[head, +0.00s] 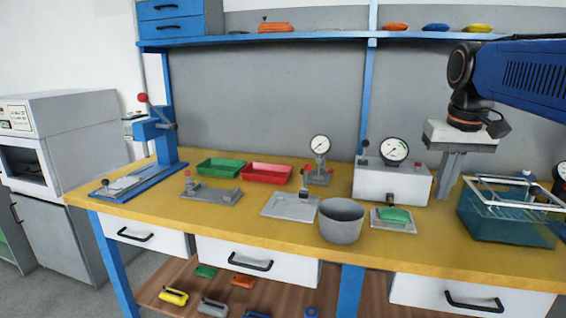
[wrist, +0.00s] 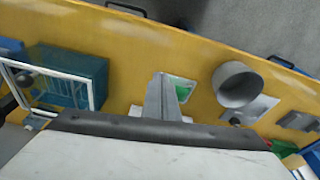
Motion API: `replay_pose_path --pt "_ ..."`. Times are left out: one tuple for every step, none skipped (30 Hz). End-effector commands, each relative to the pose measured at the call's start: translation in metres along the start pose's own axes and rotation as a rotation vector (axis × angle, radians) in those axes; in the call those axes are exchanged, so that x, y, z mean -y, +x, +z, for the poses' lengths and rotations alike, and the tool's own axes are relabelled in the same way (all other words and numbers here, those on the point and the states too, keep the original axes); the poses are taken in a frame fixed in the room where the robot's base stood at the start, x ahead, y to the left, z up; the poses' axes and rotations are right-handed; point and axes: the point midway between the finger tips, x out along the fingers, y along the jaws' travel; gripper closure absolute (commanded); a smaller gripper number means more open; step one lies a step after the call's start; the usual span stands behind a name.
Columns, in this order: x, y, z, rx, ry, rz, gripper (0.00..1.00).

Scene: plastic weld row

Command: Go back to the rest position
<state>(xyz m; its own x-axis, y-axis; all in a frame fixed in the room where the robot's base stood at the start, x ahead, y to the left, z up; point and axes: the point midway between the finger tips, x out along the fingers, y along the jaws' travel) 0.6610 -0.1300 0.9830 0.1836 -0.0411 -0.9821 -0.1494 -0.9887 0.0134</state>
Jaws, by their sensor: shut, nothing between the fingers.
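My gripper (head: 445,194) hangs below my arm at the right of the head view, pointing down in front of the back panel. Its grey fingers are together with nothing between them. In the wrist view the shut fingers (wrist: 162,78) point at the yellow bench top and partly cover a green piece (wrist: 183,90). In the head view that green piece (head: 395,215) lies on a small grey plate, to the left of and lower in the picture than my fingertips.
A white gauge box (head: 385,184) stands just left of my gripper, and a teal water tank (head: 505,222) with a white frame stands right. A grey bowl (head: 341,222) is near the front edge. A blue shelf (head: 290,38) runs above. Red (head: 266,173) and green trays (head: 221,168) lie left.

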Motion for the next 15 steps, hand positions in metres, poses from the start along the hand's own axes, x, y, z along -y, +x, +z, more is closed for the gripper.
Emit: replay_pose_path --pt "0.005 0.009 0.018 -0.016 -0.012 -0.003 1.0" --pt "0.007 0.015 0.027 -0.025 -0.018 -0.005 1.0" --pt "0.01 0.024 0.039 -0.037 -0.027 -0.008 1.0" --pt "0.012 0.03 0.048 -0.047 -0.033 -0.01 1.0" --pt "0.014 0.037 0.057 -0.056 -0.039 -0.012 1.0" --pt "0.017 0.046 0.069 -0.068 -0.047 -0.014 1.0" --pt "0.018 0.053 0.078 -0.078 -0.053 -0.017 1.0" --pt "0.02 0.06 0.087 -0.087 -0.059 -0.019 1.0" --pt "0.023 0.07 0.099 -0.099 -0.068 -0.022 1.0" --pt "0.024 0.077 0.108 -0.11 -0.073 -0.024 1.0" --pt "0.025 0.085 0.117 -0.119 -0.079 -0.027 1.0" --pt "0.027 0.096 0.129 -0.131 -0.087 -0.03 1.0" --pt "0.029 0.104 0.138 -0.141 -0.093 -0.032 1.0" --pt "0.03 0.112 0.147 -0.15 -0.099 -0.035 1.0" --pt "0.031 0.122 0.158 -0.161 -0.106 -0.038 1.0"
